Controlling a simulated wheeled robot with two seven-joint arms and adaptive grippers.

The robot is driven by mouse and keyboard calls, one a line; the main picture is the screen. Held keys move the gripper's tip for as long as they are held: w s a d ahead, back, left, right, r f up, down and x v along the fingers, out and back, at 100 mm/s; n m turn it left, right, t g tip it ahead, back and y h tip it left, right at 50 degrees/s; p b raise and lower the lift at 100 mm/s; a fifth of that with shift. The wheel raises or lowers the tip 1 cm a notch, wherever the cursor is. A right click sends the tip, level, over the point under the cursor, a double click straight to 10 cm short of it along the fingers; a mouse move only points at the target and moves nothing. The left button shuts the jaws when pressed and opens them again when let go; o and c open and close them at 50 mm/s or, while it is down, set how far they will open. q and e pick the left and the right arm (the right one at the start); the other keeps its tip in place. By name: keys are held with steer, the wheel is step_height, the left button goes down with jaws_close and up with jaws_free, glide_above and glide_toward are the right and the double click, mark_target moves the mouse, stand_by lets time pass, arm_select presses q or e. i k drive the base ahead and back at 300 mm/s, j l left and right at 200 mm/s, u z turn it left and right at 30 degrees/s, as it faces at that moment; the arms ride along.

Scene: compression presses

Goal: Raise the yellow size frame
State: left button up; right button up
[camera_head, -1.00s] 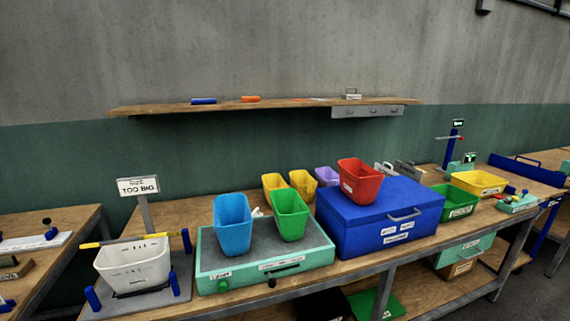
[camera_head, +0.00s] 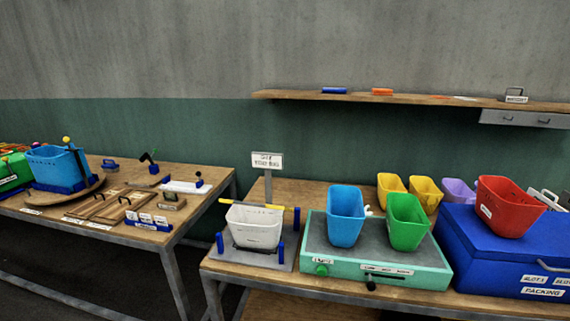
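The yellow size frame shows as a yellow bar (camera_head: 252,204) across the back of a grey stand at the left end of the middle table. Blue posts (camera_head: 281,250) stand at the stand's sides. A white bin (camera_head: 254,228) sits on the stand, in front of and below the bar. A sign (camera_head: 267,161) on a grey post behind it seems to read "SIZE TOO BIG". Neither of my grippers is in view.
A green press box (camera_head: 375,262) with a blue bin (camera_head: 345,215) and a green bin (camera_head: 406,221) stands right of the stand. A blue box (camera_head: 500,250) carries a red bin (camera_head: 508,207). A floor gap separates the left table (camera_head: 130,175). A shelf (camera_head: 420,97) hangs on the wall.

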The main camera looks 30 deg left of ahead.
mark_target(223, 201)
steer(key=u, duration=1.25)
